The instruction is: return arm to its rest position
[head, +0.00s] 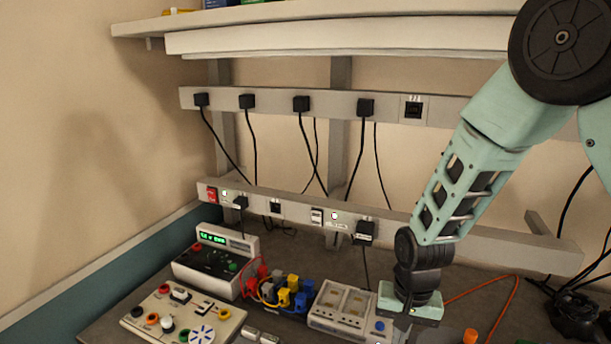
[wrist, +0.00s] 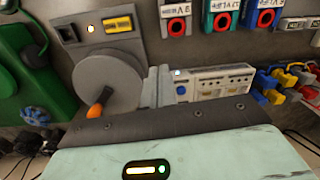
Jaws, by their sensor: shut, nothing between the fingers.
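My arm, pale green with black joints, comes down from the upper right of the head view to above the bench. My gripper (head: 402,332) is at its lower end, beside the white device with a blue knob (head: 345,308). Its fingers are mostly cut off there. In the wrist view my gripper (wrist: 157,87) shows its two grey fingers close together beyond the dark edge of its housing, with nothing between them. The same white device (wrist: 210,84) appears just right of the fingers.
A meter with a green display (head: 215,257) and a knobbed control board (head: 183,318) stand at the bench's left. Yellow and blue connectors (head: 287,292) lie between. Corded socket rails (head: 290,208) run behind, below a shelf (head: 330,38).

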